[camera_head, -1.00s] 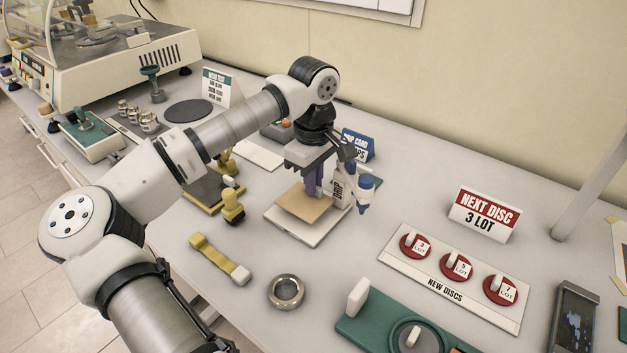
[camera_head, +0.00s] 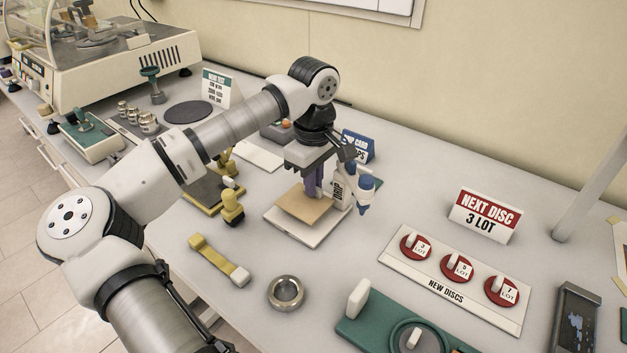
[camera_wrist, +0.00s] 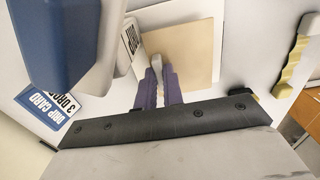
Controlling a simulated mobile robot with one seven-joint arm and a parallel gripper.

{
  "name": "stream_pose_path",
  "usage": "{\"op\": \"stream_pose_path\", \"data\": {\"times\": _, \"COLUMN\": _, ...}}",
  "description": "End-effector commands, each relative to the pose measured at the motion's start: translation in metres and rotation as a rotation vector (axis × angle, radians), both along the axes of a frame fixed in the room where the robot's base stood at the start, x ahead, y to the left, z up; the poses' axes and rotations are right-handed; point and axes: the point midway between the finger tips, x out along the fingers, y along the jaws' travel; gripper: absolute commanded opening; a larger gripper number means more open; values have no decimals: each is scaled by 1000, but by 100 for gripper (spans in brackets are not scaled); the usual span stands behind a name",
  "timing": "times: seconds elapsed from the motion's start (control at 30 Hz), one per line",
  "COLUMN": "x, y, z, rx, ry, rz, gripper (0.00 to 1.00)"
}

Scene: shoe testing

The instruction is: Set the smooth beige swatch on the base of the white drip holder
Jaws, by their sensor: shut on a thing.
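The smooth beige swatch (camera_head: 300,206) is a flat square with a small pale tab (camera_wrist: 156,61). My gripper (camera_wrist: 158,76) has its purple fingers shut on that tab. In the head view, my gripper (camera_head: 314,184) is at the swatch's back edge. The swatch lies flat over the white base of the drip holder (camera_head: 289,229), whose front and left margins show. I cannot tell whether it touches the base or hangs just above it. The holder's white post and blue dropper (camera_head: 366,184) stand at the right, close beside my gripper; they fill the wrist view's upper left.
A blue drip card sign (camera_head: 358,146) stands behind the holder. A yellow strip tool (camera_head: 219,258) and a metal ring (camera_head: 286,292) lie in front. A new-discs board (camera_head: 455,283) is at the right. A yellow-based stand (camera_head: 207,192) is close on the left.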

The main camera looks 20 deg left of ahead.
Motion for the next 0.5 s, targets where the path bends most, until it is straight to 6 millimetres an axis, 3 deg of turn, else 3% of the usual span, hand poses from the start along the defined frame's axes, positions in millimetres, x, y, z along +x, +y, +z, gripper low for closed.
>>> {"op": "stream_pose_path", "data": {"times": 0.5, "x": 0, "y": 0, "z": -14, "rx": 0, "ry": 0, "rz": 0, "gripper": 0}}
